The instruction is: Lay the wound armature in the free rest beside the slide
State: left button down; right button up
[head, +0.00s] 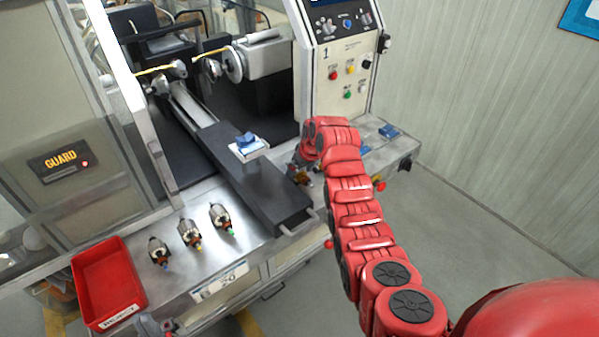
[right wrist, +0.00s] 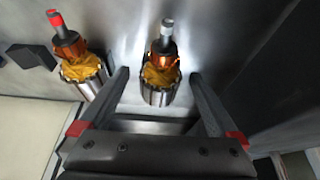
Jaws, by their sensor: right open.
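Two armatures with copper-orange windings show in the right wrist view: one with a grey shaft tip (right wrist: 160,72) and one with a red tip (right wrist: 80,60). My right gripper (right wrist: 160,76) is open, its fingers on either side of the grey-tipped armature. In the head view my right gripper (head: 303,166) is just right of the dark slide (head: 262,185), largely hidden by my arm. The slide carries a blue block on a pale plate (head: 248,146). Blue rests (head: 388,131) sit on the right of the bench. My left gripper (head: 158,325) barely shows at the bottom edge.
A red bin (head: 105,285) is at the front left. The control panel (head: 343,75) rises behind my right arm. A guard frame (head: 130,90) stands at the left.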

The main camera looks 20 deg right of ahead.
jog(key=shift+d+r+b, duration=0.1)
jog(key=shift+r+b, duration=0.2)
jog(key=shift+r, duration=0.05)
jog(key=b+v, duration=0.2)
jog(key=v, duration=0.5)
jog(key=shift+s+r+b, duration=0.15)
jog(key=shift+r+b, duration=0.15)
jog(key=shift+b, duration=0.1)
jog(key=p+v, duration=0.9)
jog(key=p, duration=0.3)
